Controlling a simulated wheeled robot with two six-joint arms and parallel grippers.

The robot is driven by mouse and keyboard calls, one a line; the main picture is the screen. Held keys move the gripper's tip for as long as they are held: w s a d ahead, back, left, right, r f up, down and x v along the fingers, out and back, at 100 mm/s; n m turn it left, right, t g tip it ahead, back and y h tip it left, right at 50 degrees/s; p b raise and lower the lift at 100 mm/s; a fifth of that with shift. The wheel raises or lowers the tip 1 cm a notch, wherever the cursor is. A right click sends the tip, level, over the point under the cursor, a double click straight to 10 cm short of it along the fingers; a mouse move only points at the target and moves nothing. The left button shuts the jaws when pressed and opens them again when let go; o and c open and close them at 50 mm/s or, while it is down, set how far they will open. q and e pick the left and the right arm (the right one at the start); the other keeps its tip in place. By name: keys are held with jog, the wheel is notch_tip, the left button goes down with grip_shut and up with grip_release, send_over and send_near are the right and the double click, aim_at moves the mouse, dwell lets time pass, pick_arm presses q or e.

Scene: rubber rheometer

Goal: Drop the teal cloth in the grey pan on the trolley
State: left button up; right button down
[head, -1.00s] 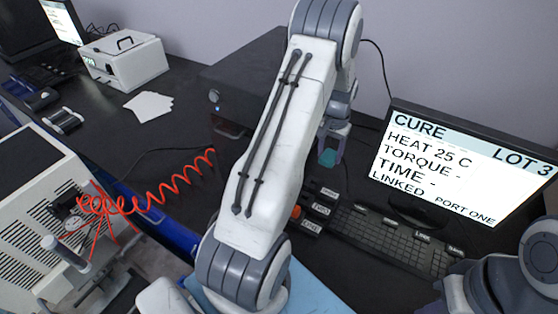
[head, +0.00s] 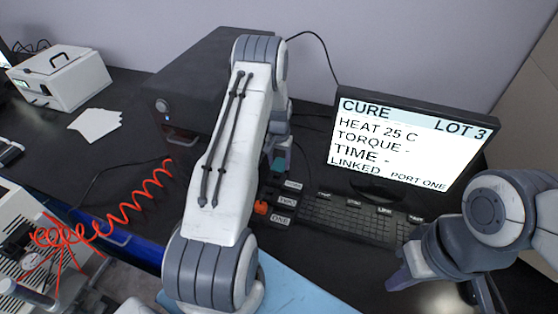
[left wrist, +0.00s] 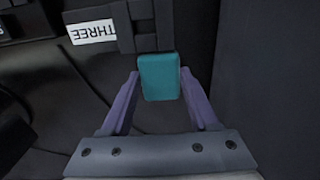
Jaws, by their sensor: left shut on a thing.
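I see no grey pan or trolley in either view.
A monitor (head: 405,150) and a keyboard (head: 350,218) stand right of the left arm. A black box (head: 195,85) is behind it. A red coiled cord (head: 120,212) hangs at left. A light-blue surface (head: 292,292) lies in front.

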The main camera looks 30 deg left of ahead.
pick_arm(q)
jog(key=shift+f, duration=0.25)
jog(key=o, duration=1.2)
jog(key=shift+r, duration=0.15)
